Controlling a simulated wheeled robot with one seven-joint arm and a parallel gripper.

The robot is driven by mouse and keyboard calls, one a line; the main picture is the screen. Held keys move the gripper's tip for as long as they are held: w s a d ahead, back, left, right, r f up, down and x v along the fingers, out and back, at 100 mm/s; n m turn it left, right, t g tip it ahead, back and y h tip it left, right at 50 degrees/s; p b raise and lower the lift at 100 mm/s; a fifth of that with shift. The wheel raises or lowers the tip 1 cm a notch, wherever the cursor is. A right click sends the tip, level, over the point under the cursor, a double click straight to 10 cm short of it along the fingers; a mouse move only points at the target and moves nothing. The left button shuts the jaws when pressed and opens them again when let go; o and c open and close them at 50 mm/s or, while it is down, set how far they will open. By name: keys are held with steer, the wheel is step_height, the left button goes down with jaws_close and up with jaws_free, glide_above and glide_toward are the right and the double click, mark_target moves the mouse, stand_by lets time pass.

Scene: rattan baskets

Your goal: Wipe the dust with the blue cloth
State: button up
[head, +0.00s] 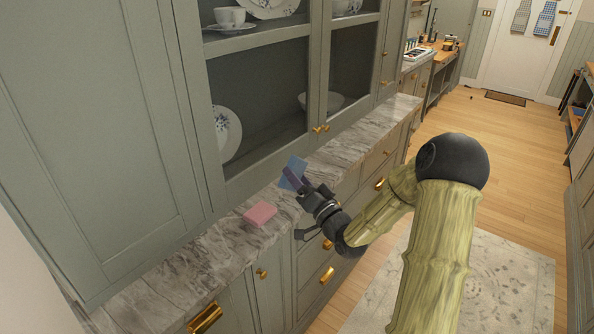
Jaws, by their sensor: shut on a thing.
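The blue cloth (297,165) is a small flat piece at the marble counter, in front of the glass cabinet doors. My gripper (298,182) is shut on it, reaching over the counter from the right. Part of the cloth is hidden behind the fingers. I cannot tell whether the cloth touches the counter. No dust can be clearly made out on the grey-veined counter (190,268).
The cabinet (190,120) rises behind the counter. Drawers with brass handles (327,275) are below. The wooden floor at the right is open, with a patterned rug (510,290).

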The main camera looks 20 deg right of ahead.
steer(key=s+a+f+m+h, duration=0.1)
steer(key=s+f+h, duration=0.1)
steer(key=f, duration=0.8)
steer(key=s+a+f+m+h, duration=0.1)
steer(key=s+a+f+h, duration=0.1)
steer(key=f, duration=0.8)
steer(key=s+a+f+m+t+h, duration=0.1)
steer(key=s+f+m+h, duration=0.1)
steer(key=f, duration=0.8)
steer(key=shift+s+a+h, duration=0.3)
steer(key=shift+s+h, duration=0.3)
steer(key=shift+h, duration=0.1)
steer(key=shift+d+f, duration=0.1)
steer(key=shift+d, duration=0.05)
